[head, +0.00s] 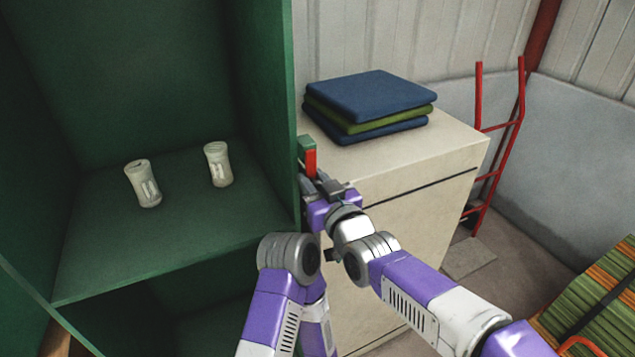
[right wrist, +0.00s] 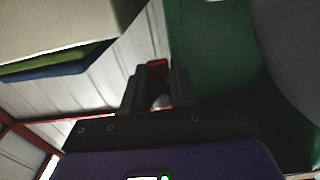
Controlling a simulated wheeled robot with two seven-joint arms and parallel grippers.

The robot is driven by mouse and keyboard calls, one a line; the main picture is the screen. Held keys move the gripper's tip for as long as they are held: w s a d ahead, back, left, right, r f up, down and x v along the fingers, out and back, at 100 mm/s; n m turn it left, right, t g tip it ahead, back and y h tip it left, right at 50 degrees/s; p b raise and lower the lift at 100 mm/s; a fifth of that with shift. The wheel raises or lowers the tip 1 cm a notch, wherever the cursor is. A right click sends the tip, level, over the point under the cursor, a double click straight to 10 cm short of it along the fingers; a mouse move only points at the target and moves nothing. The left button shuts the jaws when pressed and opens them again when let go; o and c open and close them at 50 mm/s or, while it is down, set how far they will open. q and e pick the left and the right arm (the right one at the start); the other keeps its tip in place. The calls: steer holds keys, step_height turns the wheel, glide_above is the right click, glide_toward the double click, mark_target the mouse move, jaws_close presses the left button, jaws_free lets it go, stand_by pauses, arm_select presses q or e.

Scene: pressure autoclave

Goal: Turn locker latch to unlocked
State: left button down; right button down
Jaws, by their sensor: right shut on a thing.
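The green locker (head: 266,90) stands open-fronted at the left. Its latch shows as a small green block (head: 306,146) with a red handle (head: 311,163) at the locker's right front edge. My right gripper (head: 315,182) is at the latch, just below and in front of it, shut on the red handle. In the right wrist view, the red handle (right wrist: 157,66) shows between the dark fingers (right wrist: 158,88). The fingers hide part of the handle. The red handle looks roughly upright in the head view. My left gripper does not show.
Two pale cylindrical items (head: 144,184) (head: 218,164) stand on the locker shelf. A cream cabinet (head: 420,190) stands close on the right, with folded blue and green cloths (head: 370,103) on top. A red hand truck (head: 497,150) stands by the wall.

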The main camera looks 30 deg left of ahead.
steer(key=c, duration=0.9)
jaws_free()
steer(key=shift+w, duration=0.1)
steer(key=v, duration=0.7)
steer(key=shift+s+d, duration=0.2)
steer(key=shift+d, duration=0.1)
